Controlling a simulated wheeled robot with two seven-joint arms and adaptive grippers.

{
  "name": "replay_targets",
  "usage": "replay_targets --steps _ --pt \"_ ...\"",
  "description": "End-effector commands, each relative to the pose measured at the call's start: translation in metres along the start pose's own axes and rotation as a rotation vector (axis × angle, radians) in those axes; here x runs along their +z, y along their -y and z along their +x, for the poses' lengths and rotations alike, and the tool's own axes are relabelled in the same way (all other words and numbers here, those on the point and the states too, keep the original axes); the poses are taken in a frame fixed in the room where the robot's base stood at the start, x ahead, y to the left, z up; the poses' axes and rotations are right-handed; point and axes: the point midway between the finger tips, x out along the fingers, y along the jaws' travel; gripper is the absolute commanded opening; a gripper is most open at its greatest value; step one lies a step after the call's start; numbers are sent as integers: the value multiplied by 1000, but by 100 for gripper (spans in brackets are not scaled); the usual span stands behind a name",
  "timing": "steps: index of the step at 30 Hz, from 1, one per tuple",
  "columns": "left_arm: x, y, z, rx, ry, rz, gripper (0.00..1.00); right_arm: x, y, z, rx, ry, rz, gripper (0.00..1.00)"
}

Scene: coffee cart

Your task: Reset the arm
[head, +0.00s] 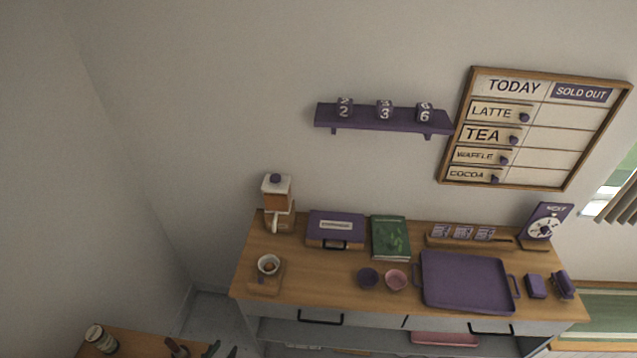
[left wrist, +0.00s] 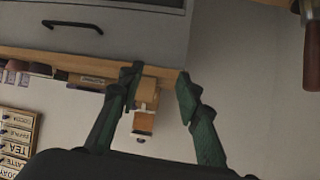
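My left gripper (left wrist: 158,84) shows in the left wrist view with its two dark green fingers spread apart and nothing between the tips. In the head view only the fingertips of the left gripper (head: 222,350) show at the bottom edge, in front of and below the coffee counter (head: 330,288). The gripper is apart from the counter. The left wrist picture is upside down, with the counter edge (left wrist: 75,62) across it and a grinder-like machine (left wrist: 145,105) behind the fingers. My right gripper shows in neither view.
The counter holds a purple tray (head: 465,282), two bowls, a green book (head: 390,238), a purple-lidded box (head: 336,228) and a cup on a wooden stand (head: 265,284). A second wooden surface (head: 140,343) with a jar (head: 100,339) is at lower left. Floor shows between them.

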Motion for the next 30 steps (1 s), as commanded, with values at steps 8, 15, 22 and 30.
replay_targets --steps 8,15,22,30 --pt "38 27 -38 -119 357 -80 32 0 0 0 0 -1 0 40" --pt "61 31 -75 -159 545 -141 32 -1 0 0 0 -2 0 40" --pt "77 29 -109 -179 683 -193 32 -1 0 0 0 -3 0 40" --pt "124 26 -76 -168 735 -201 32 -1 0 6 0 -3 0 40"
